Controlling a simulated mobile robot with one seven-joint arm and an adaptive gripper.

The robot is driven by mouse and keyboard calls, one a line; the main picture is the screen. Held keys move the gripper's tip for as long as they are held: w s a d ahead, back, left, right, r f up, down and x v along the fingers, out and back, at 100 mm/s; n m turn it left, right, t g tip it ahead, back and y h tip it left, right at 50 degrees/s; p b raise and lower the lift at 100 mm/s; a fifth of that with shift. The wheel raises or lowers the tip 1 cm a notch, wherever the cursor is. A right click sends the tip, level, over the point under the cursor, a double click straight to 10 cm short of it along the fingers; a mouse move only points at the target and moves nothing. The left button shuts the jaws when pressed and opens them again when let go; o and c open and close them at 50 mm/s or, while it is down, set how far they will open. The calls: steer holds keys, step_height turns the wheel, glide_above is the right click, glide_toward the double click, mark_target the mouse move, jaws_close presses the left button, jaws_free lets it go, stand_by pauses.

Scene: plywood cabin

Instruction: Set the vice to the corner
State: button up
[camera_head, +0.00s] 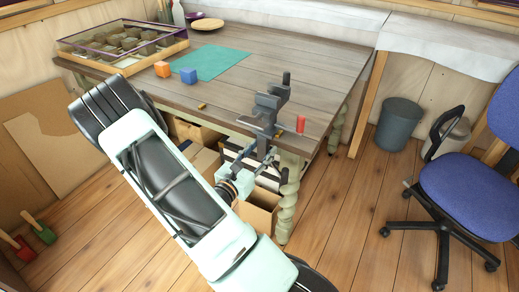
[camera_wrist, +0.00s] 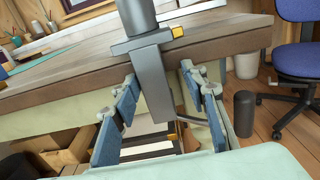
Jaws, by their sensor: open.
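The grey vice (camera_head: 268,103) sits at the front edge of the wooden table (camera_head: 320,62), near its front right corner. In the wrist view the vice (camera_wrist: 152,80) hangs down in front of the table edge as a thick grey bar, with a small yellow part at its upper right. My gripper (camera_head: 258,150) is at the vice's lower part, below the tabletop. In the wrist view my gripper (camera_wrist: 160,85) is open, one blue-padded finger on each side of the bar, with gaps visible. The far side of the vice is hidden.
A red cylinder (camera_head: 300,123) stands right of the vice. A twisted table leg (camera_head: 288,205) is beside my gripper. A blue chair (camera_head: 466,195) stands right.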

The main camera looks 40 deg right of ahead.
steer(key=shift+w+a, duration=0.1)
steer(key=shift+w, duration=0.05)
steer(key=shift+a, duration=0.2)
steer(key=v, duration=1.1)
steer(key=shift+s+a, duration=0.2)
steer(key=shift+s, duration=0.05)
steer(key=shift+r, duration=0.1)
